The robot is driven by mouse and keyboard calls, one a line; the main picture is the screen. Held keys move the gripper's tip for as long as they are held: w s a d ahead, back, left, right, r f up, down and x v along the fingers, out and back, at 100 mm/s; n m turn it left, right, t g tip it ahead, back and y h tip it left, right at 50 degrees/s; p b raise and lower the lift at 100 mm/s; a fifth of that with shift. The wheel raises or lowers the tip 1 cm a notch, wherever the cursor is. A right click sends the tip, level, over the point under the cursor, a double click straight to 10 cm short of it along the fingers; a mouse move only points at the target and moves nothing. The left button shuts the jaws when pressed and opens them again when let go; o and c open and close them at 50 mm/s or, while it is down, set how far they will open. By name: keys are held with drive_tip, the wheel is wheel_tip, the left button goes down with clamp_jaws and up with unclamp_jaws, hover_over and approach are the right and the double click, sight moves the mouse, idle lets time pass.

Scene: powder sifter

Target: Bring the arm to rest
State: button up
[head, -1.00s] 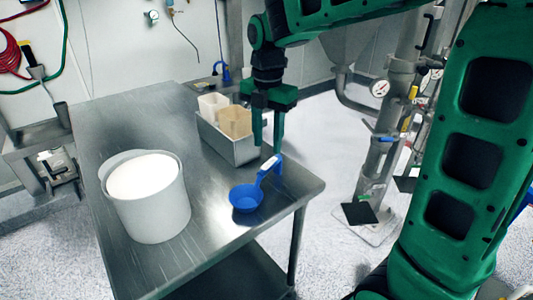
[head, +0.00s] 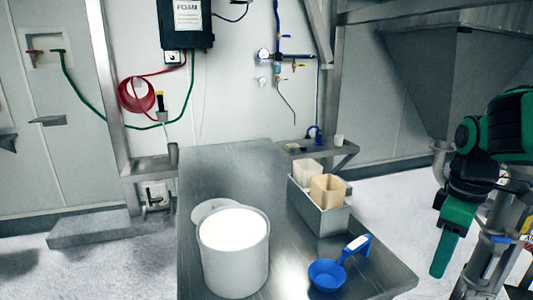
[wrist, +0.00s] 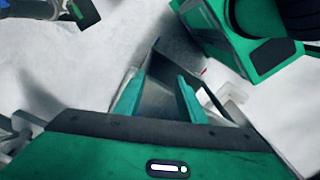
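My gripper (head: 440,268) hangs to the right of the steel table in the head view, clear of the table and pointing down. In the wrist view my gripper (wrist: 160,84) has its two green fingers apart, with no held object visible between them. A blue scoop (head: 327,275) lies on the steel table (head: 230,165) near its front right, its handle leaning up to the right. A white bucket (head: 235,262) full of white powder stands to the left of the scoop.
A metal bin (head: 320,216) holding two cartons stands on the table behind the scoop. A round lid (head: 208,209) lies behind the bucket. A hose reel hangs on the back wall.

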drive_tip(key=s+d+f+m, duration=0.2)
drive_tip(key=s+m, duration=0.4)
drive_tip(key=m, duration=0.1)
drive_tip(key=s+d+f+m, duration=0.2)
drive_tip(key=s+f+m, duration=0.1)
drive_tip(key=s+m, duration=0.4)
drive_tip(key=shift+s+d+m, duration=0.25)
drive_tip(key=shift+d+m, duration=0.05)
drive_tip(key=shift+d, duration=0.05)
drive_tip(key=shift+f, duration=0.1)
drive_tip(key=shift+w+f, duration=0.25)
drive_tip(key=shift+w, duration=0.35)
